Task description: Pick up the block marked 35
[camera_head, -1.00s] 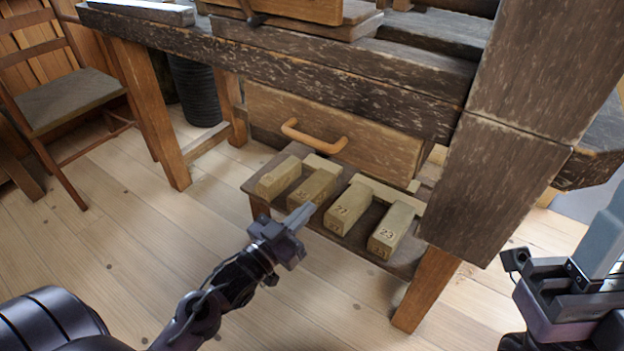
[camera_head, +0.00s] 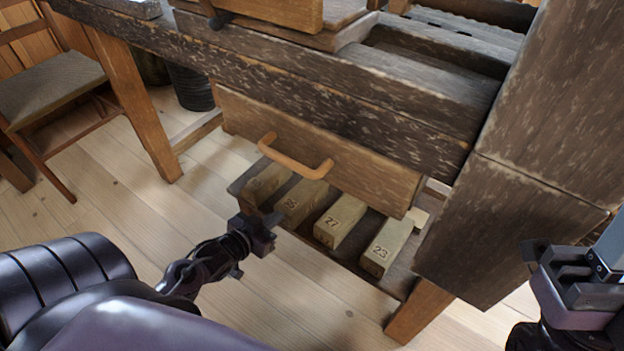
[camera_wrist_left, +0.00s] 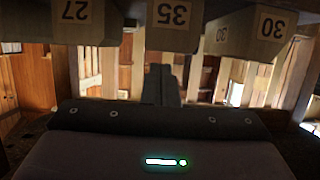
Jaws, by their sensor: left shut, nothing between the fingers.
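The block marked 35 (camera_head: 302,200) is a pale wooden block on the low shelf (camera_head: 397,284) under the bench, second from the left. In the left wrist view the 35 block (camera_wrist_left: 172,26) is at the top centre, with its label upside down. My left gripper (camera_head: 258,228) is at the shelf's front, just left of and below the 35 block. In the wrist view its closed fingers (camera_wrist_left: 161,86) point toward the 35 block, with nothing held. I cannot tell whether they touch it. My right gripper (camera_head: 575,285) is at the right edge, its fingertips unclear.
Block 27 (camera_head: 340,220) and block 23 (camera_head: 386,248) stand to the right of 35. Block 30 (camera_wrist_left: 256,30) is on its other side. A drawer front (camera_head: 350,170) with an orange handle (camera_head: 295,165) overhangs the blocks. A bench leg (camera_head: 417,312) stands right.

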